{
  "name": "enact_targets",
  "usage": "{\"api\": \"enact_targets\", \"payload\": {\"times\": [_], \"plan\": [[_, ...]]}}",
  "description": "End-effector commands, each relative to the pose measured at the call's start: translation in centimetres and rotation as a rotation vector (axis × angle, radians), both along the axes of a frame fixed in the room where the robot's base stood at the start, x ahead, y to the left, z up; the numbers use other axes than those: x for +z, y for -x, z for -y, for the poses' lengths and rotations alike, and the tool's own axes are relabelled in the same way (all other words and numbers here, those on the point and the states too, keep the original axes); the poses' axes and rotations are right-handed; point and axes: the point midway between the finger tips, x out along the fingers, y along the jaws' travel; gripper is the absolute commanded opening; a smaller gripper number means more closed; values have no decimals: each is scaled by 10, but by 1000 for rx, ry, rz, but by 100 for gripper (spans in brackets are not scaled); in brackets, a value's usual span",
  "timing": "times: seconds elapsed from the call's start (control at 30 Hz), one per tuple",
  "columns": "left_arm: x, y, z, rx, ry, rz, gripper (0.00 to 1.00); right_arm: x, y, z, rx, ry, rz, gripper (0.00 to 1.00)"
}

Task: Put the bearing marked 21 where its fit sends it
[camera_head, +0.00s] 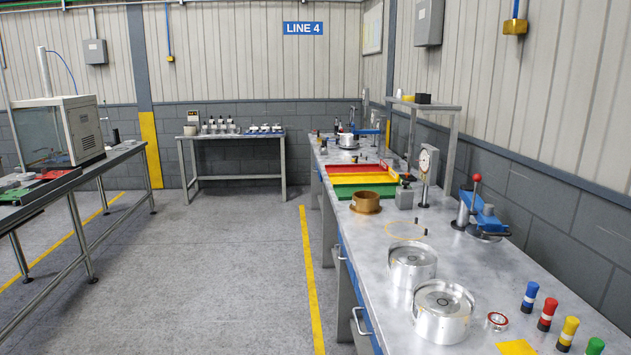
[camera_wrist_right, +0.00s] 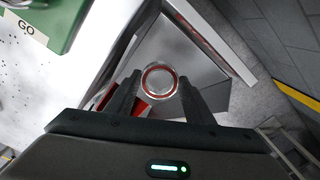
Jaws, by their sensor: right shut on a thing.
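My right gripper (camera_wrist_right: 159,92) shows only in the right wrist view. It is shut on a round bearing (camera_wrist_right: 160,81) with a red ring and a clear or pale middle; any number on it is too small to read. Below and beyond the bearing is a grey, angular surface with a red-edged side. A green tray (camera_wrist_right: 68,22) with a GO label (camera_wrist_right: 26,29) is at the upper left of this view. In the head view, another red-ringed bearing (camera_head: 497,320) lies on the bench. My left gripper is not in view.
On the right bench (camera_head: 380,235) stand red, yellow and green trays (camera_head: 365,191), a brass ring (camera_head: 366,202), two metal housings (camera_head: 443,310), a dial gauge (camera_head: 427,165), a blue press (camera_head: 482,213) and coloured plugs (camera_head: 547,313). A left bench holds a glass-fronted cabinet (camera_head: 60,132). The aisle floor (camera_head: 215,270) is clear.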

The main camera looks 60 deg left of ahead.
Motion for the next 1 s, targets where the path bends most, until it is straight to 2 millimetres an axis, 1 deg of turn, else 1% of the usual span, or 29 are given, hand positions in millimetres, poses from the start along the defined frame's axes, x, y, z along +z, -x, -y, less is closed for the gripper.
{"api": "enact_targets", "payload": {"times": [0.2, 0.23, 0.3, 0.6, 0.77, 0.87, 1.0], "plan": [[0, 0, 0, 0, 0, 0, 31, 0, 0, 0, 0, 0, 1, 16], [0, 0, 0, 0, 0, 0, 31, 0, 0, 0, 0, 0, 0, 55], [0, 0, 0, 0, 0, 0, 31, 0, 0, 0, 0, 0, 0, 70], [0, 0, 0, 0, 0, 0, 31, 0, 0, 0, 0, 0, 0, 70], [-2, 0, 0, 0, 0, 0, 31, 5, 0, 0, 0, 0, 0, 70], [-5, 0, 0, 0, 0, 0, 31, 12, -1, 0, 1, 0, 2, 70], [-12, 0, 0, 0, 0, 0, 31, 30, -1, 0, 1, 0, 3, 70]]}}
